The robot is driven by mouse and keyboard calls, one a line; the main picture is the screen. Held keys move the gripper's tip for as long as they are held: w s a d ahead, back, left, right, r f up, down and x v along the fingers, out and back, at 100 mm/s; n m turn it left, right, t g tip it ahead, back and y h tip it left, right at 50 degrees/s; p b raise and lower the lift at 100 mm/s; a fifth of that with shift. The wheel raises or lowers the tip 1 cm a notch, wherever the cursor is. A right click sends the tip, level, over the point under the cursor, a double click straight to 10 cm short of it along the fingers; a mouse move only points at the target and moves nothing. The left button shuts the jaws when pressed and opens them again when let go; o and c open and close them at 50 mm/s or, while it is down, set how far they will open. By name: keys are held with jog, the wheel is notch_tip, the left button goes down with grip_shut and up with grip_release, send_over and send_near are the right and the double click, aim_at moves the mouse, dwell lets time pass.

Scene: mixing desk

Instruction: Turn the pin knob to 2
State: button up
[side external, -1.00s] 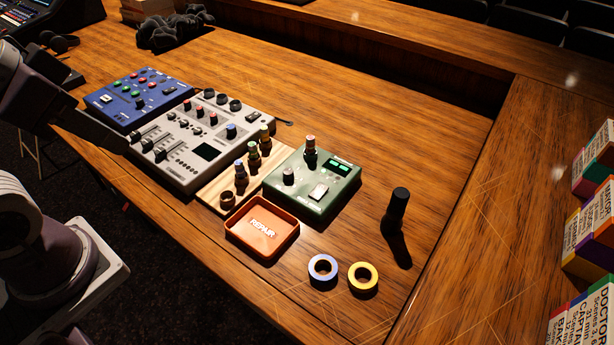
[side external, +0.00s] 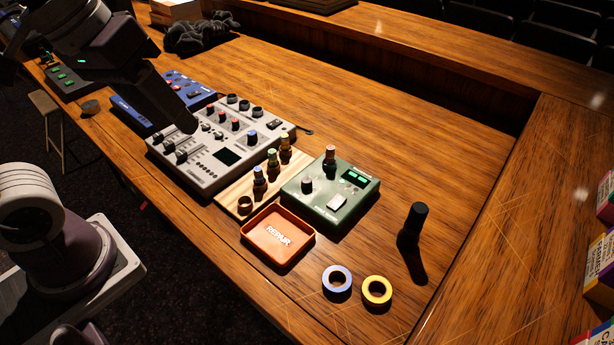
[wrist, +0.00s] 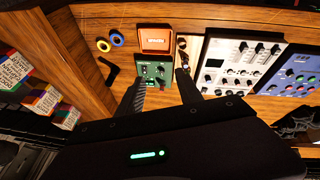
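Which knob is the pin knob is not clear; no number 2 is legible. A green box (side external: 345,205) carries a small dark knob (side external: 307,185) with a pale top, a taller knob-like piece (side external: 329,155), a white button and a lit green display. The green box also shows in the wrist view (wrist: 150,82). A light grey mixer (side external: 200,182) with several knobs and sliders stands left of it. My gripper (side external: 188,125) is above the mixer in the side view, apart from the green box. In the wrist view my gripper (wrist: 165,92) has its fingers spread, with nothing between them.
A wooden strip (side external: 227,202) with several upright pieces lies between mixer and green box. An orange REPAIR tray (side external: 258,261), blue tape ring (side external: 337,290), yellow tape ring (side external: 377,304) and upright black cylinder (side external: 412,227) stand nearby. A blue mixer (side external: 140,122) is farther left.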

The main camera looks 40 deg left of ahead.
jog(key=w+d+f+n+g, duration=0.1)
jog(key=w+n, duration=0.2)
jog(key=w, duration=0.3)
jog(key=w+f+n+g, duration=0.1)
jog(key=w+f+n, duration=0.1)
jog(key=w, duration=0.3)
jog(key=n+g+y, duration=0.1)
jog(key=n+g, duration=0.2)
jog(key=n, duration=0.4)
send_over(307, 180)
notch_tip(307, 180, down, 16)
jog(key=shift+n, duration=0.6)
notch_tip(307, 180, down, 8)
jog(key=shift+w+f, duration=0.1)
jog(key=shift+f, duration=0.55)
grip_shut()
